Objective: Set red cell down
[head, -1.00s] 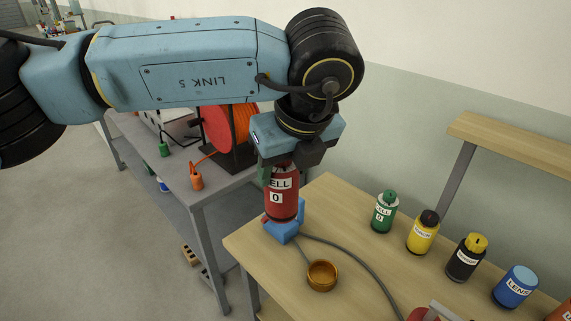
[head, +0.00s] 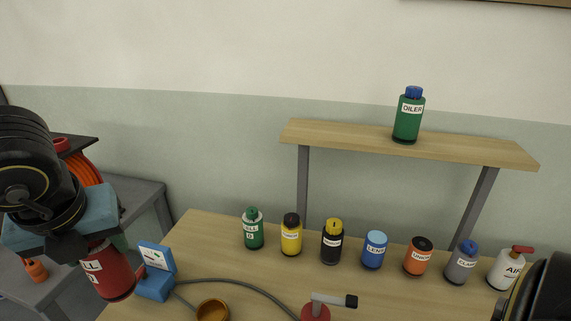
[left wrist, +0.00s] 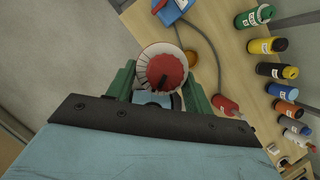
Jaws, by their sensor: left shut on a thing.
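The red cell (head: 108,274), with a white label, hangs upright or slightly tilted at the lower left of the head view. My left gripper (head: 98,245) is shut on its upper part. In the left wrist view the cell's red cap (left wrist: 165,70) shows between the green fingers of my left gripper (left wrist: 160,88). The stand also shows in the left wrist view (left wrist: 171,10). The cell's height above the bench edge is hard to tell. My right gripper is not in view.
On the wooden bench (head: 205,235) stand a green cell (head: 253,230) and a row of several coloured bottles. A copper bowl (head: 212,311), a grey cable and a red-based tool (head: 316,311) lie nearer.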

